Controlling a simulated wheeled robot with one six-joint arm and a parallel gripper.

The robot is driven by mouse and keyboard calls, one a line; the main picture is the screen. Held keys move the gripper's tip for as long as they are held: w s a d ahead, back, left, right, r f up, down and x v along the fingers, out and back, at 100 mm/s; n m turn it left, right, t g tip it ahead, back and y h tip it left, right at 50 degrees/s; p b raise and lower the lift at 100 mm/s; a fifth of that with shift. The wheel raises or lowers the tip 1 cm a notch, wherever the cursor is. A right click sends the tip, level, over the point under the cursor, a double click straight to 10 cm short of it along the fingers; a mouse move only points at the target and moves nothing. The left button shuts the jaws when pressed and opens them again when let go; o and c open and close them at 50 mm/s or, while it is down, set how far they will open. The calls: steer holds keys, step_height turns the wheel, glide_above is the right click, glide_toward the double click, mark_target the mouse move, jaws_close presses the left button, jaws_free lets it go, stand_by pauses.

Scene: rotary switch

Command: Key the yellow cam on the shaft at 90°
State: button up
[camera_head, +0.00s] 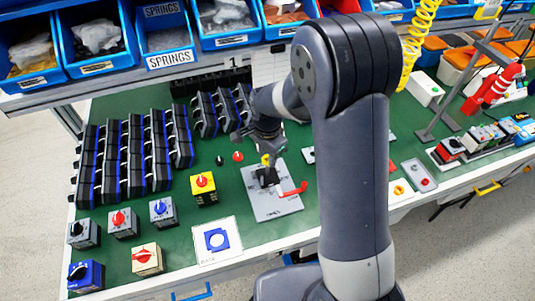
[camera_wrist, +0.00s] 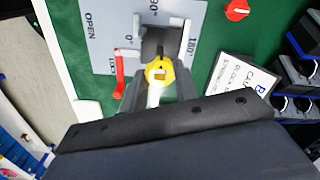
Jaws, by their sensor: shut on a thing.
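The yellow cam (camera_wrist: 160,72) is between the fingertips of my gripper (camera_wrist: 158,82) in the wrist view. A square hole shows in its face. In the head view the cam (camera_head: 266,159) is a small yellow spot below my gripper (camera_head: 265,150), just above the dark fixture block. The grey fixture plate (camera_head: 273,208) lies on the green bench. It carries angle marks, and 90° and 180° are readable in the wrist view on the plate (camera_wrist: 100,40). A red lever (camera_head: 294,189) sticks out beside the block, also in the wrist view (camera_wrist: 119,75). The shaft cannot be made out clearly.
Switches with coloured knobs stand left of the plate, including a yellow one (camera_head: 204,189). A white card with a blue shape (camera_head: 217,240) lies in front. Dark modules (camera_head: 140,150) fill the back left. A red knob (camera_wrist: 237,10) and a white label card (camera_wrist: 240,84) lie near the plate.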

steer(key=shift+f, duration=0.1)
stand_by(0.3)
steer(key=shift+f+b, duration=0.95)
steer(key=shift+f, duration=0.15)
steer(key=o, duration=1)
steer(key=shift+r, duration=0.1)
steer(key=shift+r, duration=0.1)
step_height(320, 180, up, 11)
steer(key=shift+f+b, duration=0.2)
steer(key=shift+b, duration=0.15)
